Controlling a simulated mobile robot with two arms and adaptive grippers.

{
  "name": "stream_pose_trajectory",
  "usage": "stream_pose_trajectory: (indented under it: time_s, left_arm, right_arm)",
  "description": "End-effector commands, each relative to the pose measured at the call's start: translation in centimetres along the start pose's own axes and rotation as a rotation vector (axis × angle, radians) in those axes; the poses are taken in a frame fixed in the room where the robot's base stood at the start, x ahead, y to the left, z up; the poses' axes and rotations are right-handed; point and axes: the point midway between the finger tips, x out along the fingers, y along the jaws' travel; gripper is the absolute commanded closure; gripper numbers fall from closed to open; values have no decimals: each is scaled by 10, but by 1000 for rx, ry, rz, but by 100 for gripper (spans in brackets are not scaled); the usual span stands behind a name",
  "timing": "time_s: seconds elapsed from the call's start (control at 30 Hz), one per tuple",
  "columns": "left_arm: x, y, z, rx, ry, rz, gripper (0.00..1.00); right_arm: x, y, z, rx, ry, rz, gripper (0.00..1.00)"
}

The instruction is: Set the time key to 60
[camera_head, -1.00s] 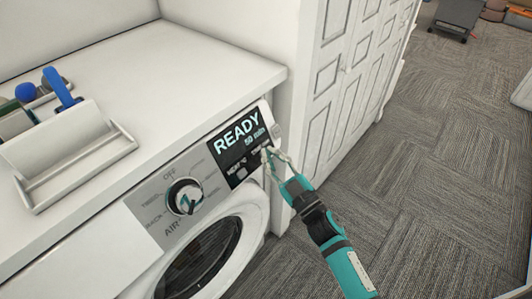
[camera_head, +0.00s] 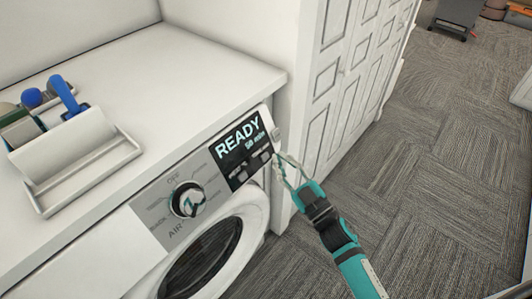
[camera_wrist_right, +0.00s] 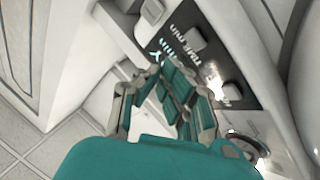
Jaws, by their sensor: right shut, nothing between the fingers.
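The dryer's control panel (camera_head: 225,150) has a dark display (camera_head: 239,138) that reads READY with a smaller minutes line, which looks like 50 min. Two small keys sit under the text; the right one, the time key (camera_head: 265,156), is close to my right gripper (camera_head: 280,160). My right gripper is shut and empty, just right of the panel, with its fingertips apparently off the key. In the right wrist view, the time key (camera_wrist_right: 196,38) has lettering beside it, and another key (camera_wrist_right: 232,90) lies lower right. My left gripper is not in view.
A round dial (camera_head: 188,200) sits left of the display, above the round door (camera_head: 205,262). A white tray (camera_head: 85,175) with blue-handled brushes (camera_head: 66,95) stands on the counter. A white panelled cabinet (camera_head: 345,85) stands to the right.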

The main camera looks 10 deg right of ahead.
Motion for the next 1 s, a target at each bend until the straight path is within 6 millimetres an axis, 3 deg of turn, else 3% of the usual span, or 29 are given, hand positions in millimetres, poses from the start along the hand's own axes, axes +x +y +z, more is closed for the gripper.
stream_pose_trajectory:
  time_s: [0.23,1.0]
  left_arm:
    - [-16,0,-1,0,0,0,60]
    - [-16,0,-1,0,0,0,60]
  right_arm:
    - [-16,12,-13,0,-1,0,100]
    - [-18,14,-13,1,0,0,100]
